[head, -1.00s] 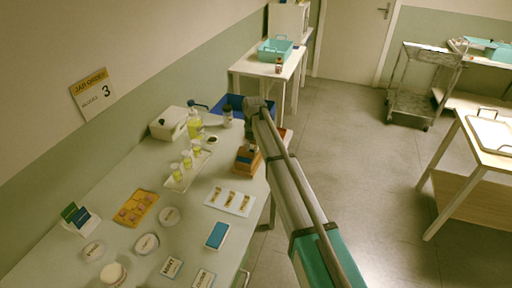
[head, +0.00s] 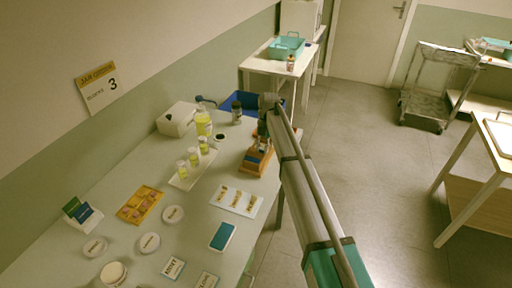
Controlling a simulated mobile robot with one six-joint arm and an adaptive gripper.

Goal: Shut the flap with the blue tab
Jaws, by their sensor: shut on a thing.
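An orange-brown box (head: 254,167) stands near the right edge of the white table, with a small blue patch on its near side that may be the blue tab (head: 252,159). My gripper (head: 263,146) points down at the top of this box and touches or nearly touches it. Its jaws are shut on a small part there, seemingly the box's flap. The fingertips are small and dark in the head view, so the grip and the flap's angle cannot be made out.
Yellow-liquid bottles (head: 204,122) and a white box (head: 176,119) stand left of my gripper. A white tray with samples (head: 236,207) and a blue-topped box (head: 222,236) lie in front. A blue bin (head: 243,100) is behind.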

